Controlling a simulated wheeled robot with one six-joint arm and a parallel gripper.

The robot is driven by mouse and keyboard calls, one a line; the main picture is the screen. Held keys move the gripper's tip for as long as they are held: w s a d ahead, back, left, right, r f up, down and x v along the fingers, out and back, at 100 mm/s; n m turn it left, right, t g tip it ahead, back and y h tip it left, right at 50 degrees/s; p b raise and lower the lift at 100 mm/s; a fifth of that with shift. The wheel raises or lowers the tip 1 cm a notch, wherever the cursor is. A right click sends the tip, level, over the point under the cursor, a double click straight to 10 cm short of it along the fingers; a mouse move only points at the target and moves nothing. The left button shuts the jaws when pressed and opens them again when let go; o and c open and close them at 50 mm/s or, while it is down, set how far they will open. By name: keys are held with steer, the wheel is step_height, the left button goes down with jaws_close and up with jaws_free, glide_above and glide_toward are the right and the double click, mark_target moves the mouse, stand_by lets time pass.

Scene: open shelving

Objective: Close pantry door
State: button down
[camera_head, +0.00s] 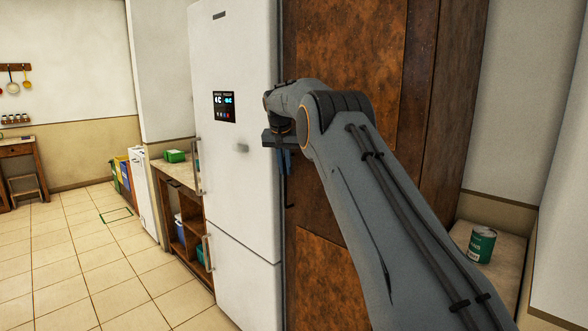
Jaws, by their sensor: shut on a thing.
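The pantry is a tall brown cabinet with a mottled, rust-like finish, and its door (365,75) fills the middle of the head view. A thin dark handle (287,192) runs upright at the door's left edge. My gripper (284,160) is at the upper part of this handle and is shut on it. My wrist and forearm hide much of the door's middle and lower right. I cannot tell from this view whether the door stands flush with the cabinet or slightly ajar.
A white fridge (238,150) with a small display stands directly left of the pantry. A low counter (181,172) is farther left, with open tiled floor (80,260) in front. A green can (481,244) stands on a ledge at right.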

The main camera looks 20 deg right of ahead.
steer(key=shift+w+d+r, duration=0.15)
steer(key=shift+d+r, duration=0.05)
steer(key=shift+d, duration=0.1)
steer(key=c, duration=2.3)
jaws_free()
steer(key=shift+d+r, duration=0.1)
steer(key=o, duration=0.4)
steer(key=shift+w+d, duration=0.15)
steer(key=shift+o, duration=0.3)
steer(key=shift+f, duration=0.2)
steer(key=shift+f, duration=0.1)
steer(key=b+v, duration=0.2)
steer(key=v, duration=0.6)
steer(key=shift+a, duration=0.3)
